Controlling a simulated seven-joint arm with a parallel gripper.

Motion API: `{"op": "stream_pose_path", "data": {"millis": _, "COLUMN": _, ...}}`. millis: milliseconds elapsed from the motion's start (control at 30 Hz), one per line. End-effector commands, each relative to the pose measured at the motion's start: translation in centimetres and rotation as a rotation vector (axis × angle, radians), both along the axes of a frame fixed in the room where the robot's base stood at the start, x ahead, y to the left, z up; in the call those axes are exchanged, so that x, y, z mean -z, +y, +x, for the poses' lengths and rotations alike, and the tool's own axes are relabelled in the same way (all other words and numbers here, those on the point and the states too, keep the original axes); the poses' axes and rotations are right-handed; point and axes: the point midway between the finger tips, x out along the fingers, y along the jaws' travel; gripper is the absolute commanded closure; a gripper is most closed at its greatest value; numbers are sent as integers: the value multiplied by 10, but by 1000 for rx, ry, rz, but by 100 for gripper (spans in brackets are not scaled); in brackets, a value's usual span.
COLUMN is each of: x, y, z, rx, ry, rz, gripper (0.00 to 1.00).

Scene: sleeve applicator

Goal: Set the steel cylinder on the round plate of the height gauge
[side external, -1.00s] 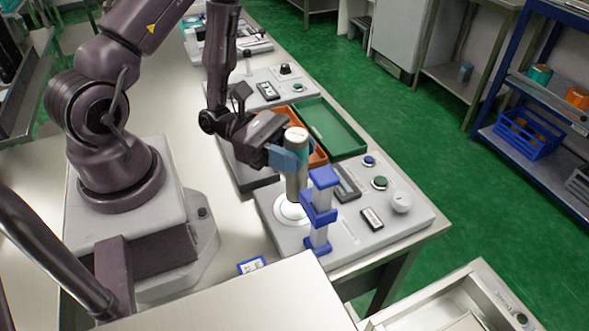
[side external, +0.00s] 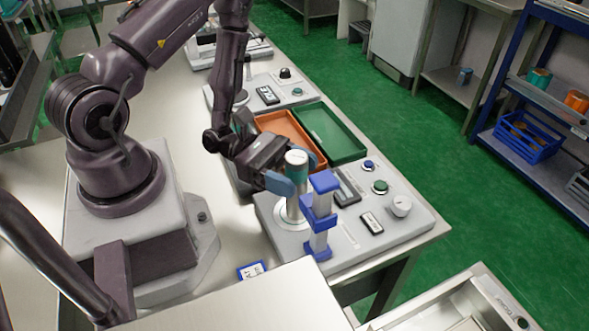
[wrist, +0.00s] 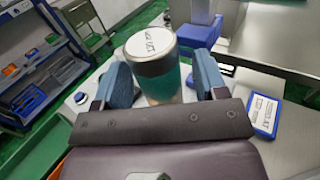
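The steel cylinder (side external: 296,190), with a teal band and pale labelled top, stands upright on the round plate (side external: 281,214) of the height gauge (side external: 321,215). The gauge's blue bracketed column stands just right of the cylinder. My gripper (side external: 297,173) is around the cylinder's upper part, with its blue fingers spread on either side. In the wrist view the cylinder (wrist: 153,60) is between the fingers, with a visible gap to the right finger. The cylinder's foot is hidden there by the gripper body.
The grey gauge base carries a dial (side external: 401,206), buttons and small displays. Orange (side external: 281,124) and green (side external: 328,131) trays lie behind my gripper. A blue-framed card (side external: 251,270) lies on the table at the front. Steel table is bare left of the base.

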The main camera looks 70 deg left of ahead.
Motion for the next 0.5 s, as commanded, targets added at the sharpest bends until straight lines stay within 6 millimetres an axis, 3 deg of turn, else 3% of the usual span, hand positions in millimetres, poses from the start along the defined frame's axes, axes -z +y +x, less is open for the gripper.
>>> {"op": "stream_pose_path", "data": {"millis": 267, "x": -4, "y": 1, "z": -1, "rx": -1, "ry": 1, "rz": 0, "gripper": 34}}
{"op": "stream_pose_path", "data": {"millis": 500, "x": -3, "y": 40, "z": -26, "rx": -8, "ry": 2, "rz": 1, "gripper": 34}}
